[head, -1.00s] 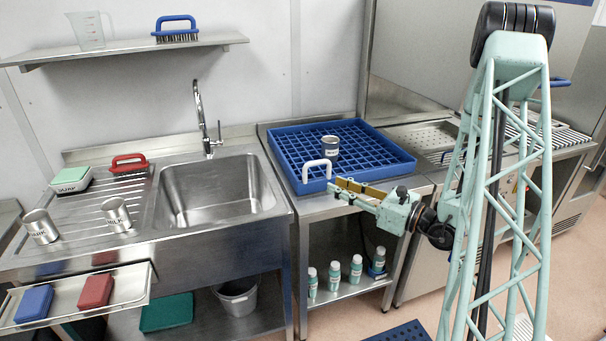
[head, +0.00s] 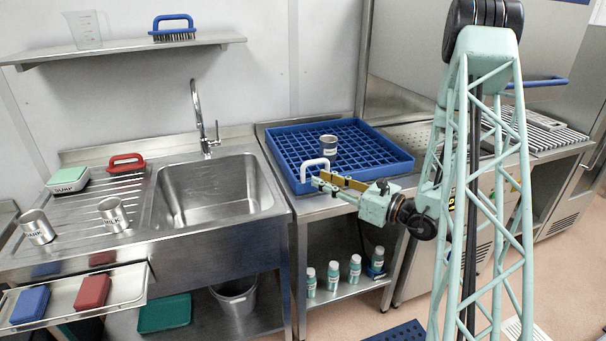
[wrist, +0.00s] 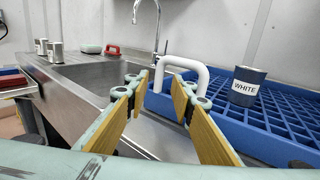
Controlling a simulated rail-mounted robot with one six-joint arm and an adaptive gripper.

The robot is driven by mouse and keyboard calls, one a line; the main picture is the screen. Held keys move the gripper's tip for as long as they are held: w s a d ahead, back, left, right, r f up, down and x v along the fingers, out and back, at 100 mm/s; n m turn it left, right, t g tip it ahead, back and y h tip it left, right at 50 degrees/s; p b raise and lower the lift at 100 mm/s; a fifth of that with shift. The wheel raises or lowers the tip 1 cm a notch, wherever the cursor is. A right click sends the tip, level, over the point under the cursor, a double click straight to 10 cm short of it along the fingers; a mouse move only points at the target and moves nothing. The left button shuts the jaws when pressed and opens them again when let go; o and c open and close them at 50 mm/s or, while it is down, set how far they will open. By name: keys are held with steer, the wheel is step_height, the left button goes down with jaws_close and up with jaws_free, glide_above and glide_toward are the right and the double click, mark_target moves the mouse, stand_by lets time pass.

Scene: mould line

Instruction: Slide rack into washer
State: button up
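The blue rack (head: 376,174) lies flat on the steel table between the sink and the washer side. A white loop handle (head: 314,170) stands at its near left corner, and a steel can (head: 329,146) stands in it. In the wrist view the can (wrist: 247,87) reads WHITE, and the handle (wrist: 184,64) rises beyond my fingertips. My gripper (head: 329,182) is open and empty, close in front of the handle. The wrist view shows my gripper's (wrist: 170,100) yellow-padded fingers spread apart, with the handle not between the pads.
The sink (head: 215,190) is left of the rack. A perforated steel surface (head: 420,137) lies right of it, partly behind my arm. Several bottles (head: 333,276) stand on the shelf below. Cans, a sponge and a red brush (head: 126,163) are on the drainboard.

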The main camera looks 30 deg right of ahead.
mark_target(303, 170)
steer(key=shift+b+x, duration=0.6)
steer(key=shift+x, duration=3.65)
steer(key=shift+f, duration=0.1)
jaws_close()
